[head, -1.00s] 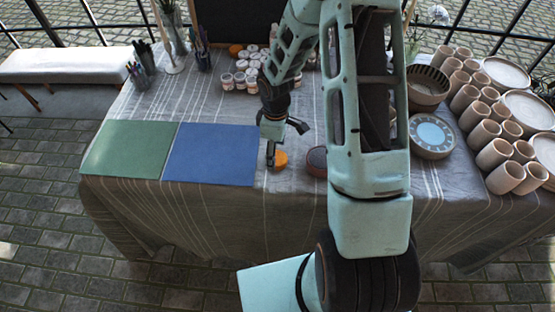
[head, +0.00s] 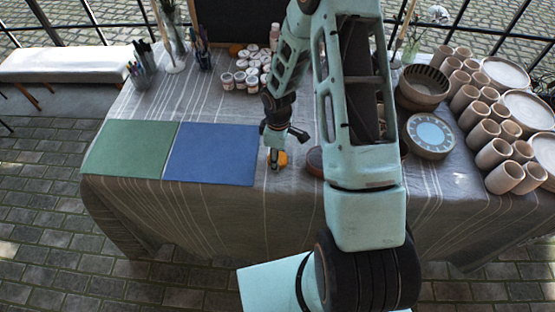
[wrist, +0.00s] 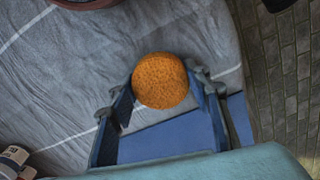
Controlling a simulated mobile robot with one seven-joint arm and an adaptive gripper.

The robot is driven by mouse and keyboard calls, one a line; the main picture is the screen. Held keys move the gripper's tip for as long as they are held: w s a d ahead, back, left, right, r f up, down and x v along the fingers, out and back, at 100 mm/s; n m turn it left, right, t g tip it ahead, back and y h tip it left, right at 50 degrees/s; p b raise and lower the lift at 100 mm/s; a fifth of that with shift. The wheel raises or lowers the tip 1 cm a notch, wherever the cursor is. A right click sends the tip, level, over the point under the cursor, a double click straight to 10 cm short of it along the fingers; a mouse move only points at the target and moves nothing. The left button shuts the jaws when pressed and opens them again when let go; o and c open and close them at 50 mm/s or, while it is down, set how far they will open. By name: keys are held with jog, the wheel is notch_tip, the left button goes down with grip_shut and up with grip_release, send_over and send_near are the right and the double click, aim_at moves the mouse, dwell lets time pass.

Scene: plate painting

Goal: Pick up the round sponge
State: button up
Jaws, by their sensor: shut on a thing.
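The round orange sponge (wrist: 160,80) sits between the fingertips of my gripper (wrist: 158,92) in the wrist view, with a finger against each side. In the head view my gripper (head: 273,158) points down near the table's front edge, just right of the blue mat. The sponge (head: 282,158) shows there partly hidden behind a finger. It is at or close to the cloth; I cannot tell whether it touches it.
A blue mat (head: 212,155) and a green mat (head: 130,150) lie to the left. A dark reddish round bowl (head: 314,161) stands just right of the sponge, partly behind my arm. Paint jars (head: 240,80) stand behind. Several clay cups (head: 493,153) and a blue-centred plate (head: 431,134) are at right.

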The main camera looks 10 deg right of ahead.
jog(key=shift+r, duration=0.45)
notch_tip(320, 180, up, 2)
jog(key=shift+r, duration=0.1)
jog(key=s+r, duration=1)
jog(key=s, duration=0.4)
